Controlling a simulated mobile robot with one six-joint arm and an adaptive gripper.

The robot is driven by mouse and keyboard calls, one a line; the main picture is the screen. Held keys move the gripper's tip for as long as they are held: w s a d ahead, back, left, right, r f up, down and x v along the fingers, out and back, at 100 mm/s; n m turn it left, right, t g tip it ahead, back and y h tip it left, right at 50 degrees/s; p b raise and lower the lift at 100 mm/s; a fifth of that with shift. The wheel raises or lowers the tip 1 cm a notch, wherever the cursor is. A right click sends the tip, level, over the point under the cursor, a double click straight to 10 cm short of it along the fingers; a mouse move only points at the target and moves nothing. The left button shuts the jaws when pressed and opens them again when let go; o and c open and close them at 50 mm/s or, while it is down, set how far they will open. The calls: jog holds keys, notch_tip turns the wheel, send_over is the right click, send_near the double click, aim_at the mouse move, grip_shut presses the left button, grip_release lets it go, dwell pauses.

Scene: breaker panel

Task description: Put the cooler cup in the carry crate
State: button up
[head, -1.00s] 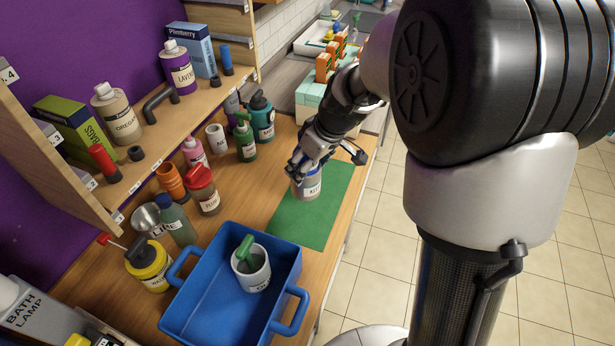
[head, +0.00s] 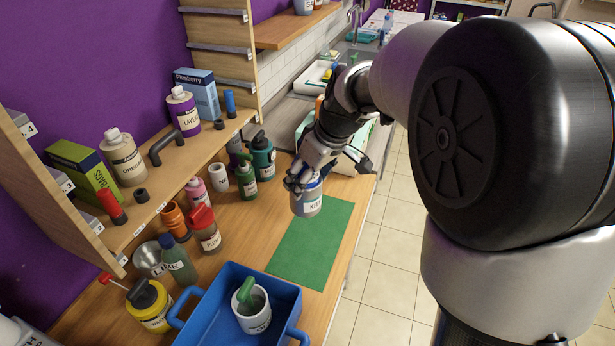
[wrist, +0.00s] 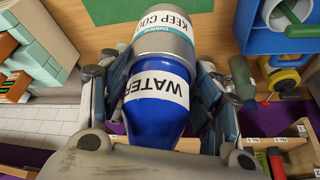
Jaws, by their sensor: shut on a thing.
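The cooler cup (head: 308,207) is a grey cylinder with a white label. In the wrist view the cup (wrist: 166,44) reads KEEP COOL, and a blue part marked WATER (wrist: 158,105) stands at its end nearest me. My gripper (head: 304,182) is shut with its fingers on both sides of the blue part. The cup hangs near the far left edge of the green mat (head: 308,245), seemingly above the counter. The blue carry crate (head: 287,290) stands nearer in the head view, cut off by the lower edge. It holds a white mug (head: 258,321) with a green item in it.
Several bottles crowd the counter left of the mat, among them a green bottle (head: 246,182) and a teal bottle (head: 262,160) close to my gripper. A wooden shelf (head: 165,165) runs along the left wall. The green mat is clear.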

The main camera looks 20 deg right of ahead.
jog(key=shift+r+p, duration=1.7)
jog(key=shift+r, duration=0.9)
jog(key=shift+f, duration=0.15)
